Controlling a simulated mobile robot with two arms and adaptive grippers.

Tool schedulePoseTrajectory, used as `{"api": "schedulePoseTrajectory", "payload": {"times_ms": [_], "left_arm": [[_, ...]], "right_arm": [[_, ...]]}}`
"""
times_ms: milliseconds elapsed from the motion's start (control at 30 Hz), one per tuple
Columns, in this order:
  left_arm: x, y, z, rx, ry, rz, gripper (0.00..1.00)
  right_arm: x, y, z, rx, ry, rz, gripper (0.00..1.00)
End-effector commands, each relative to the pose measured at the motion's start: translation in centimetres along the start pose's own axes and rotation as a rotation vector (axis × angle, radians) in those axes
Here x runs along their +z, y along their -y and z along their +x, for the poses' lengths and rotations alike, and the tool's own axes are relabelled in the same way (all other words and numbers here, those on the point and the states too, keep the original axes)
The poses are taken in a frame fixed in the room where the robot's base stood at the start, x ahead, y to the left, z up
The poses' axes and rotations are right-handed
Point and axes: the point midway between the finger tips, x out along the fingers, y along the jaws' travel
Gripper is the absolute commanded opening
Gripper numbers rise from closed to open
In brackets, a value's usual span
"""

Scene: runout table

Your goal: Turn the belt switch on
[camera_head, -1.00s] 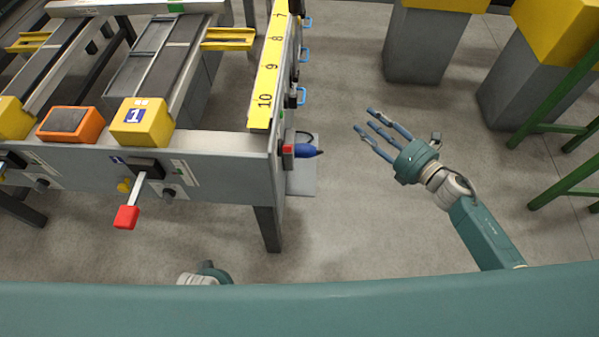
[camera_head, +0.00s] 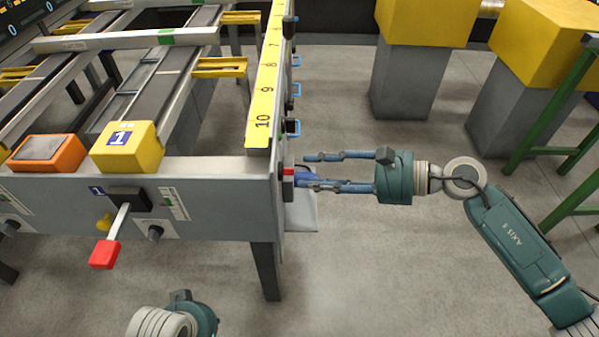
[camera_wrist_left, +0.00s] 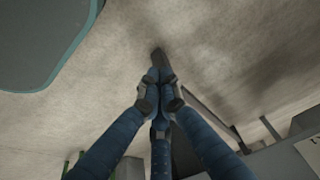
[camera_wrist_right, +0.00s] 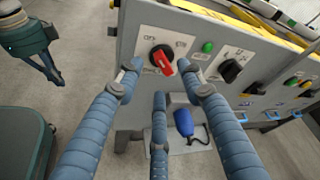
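A red rotary switch (camera_wrist_right: 163,60) on a white plate sits on the end panel of the grey table, its handle slanted from upper left to lower right. In the head view it (camera_head: 288,173) shows edge-on. My right gripper (camera_wrist_right: 158,70) is open, with fingertips to the left and right of the red handle and a third finger below. Contact cannot be told. A black rotary knob (camera_wrist_right: 231,70) sits to its right; the labels are too small to read. My left gripper (camera_wrist_left: 158,62) has its fingers together, empty over the floor, low in the head view.
A blue object (camera_wrist_right: 184,122) with a cord is on a small shelf below the switch. Green buttons (camera_wrist_right: 207,47) are on the same panel. A red-ended lever (camera_head: 105,252) sticks out of the front panel. Yellow-topped grey pedestals (camera_head: 425,25) and a green frame (camera_head: 560,150) stand right.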

Motion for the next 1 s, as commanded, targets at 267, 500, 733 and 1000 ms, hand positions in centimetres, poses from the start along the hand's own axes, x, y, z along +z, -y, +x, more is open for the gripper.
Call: {"api": "schedulePoseTrajectory", "payload": {"times_ms": [267,500,733,1000], "left_arm": [[0.1,-0.1,0.8,0.001,0.003,0.0,0.0],[0.2,0.0,1.1,0.001,0.008,0.0,0.0],[0.2,-0.1,1.1,0.001,0.008,0.0,0.0],[0.2,-0.1,1.0,0.001,0.006,0.0,0.0]], "right_arm": [[0.0,0.1,3.5,-0.002,0.001,0.001,0.39],[0.0,0.0,4.1,-0.001,-0.001,0.002,0.39],[0.0,0.0,4.0,-0.001,-0.001,0.002,0.17],[0.0,0.0,4.0,0.0,-0.001,0.005,0.0]]}}
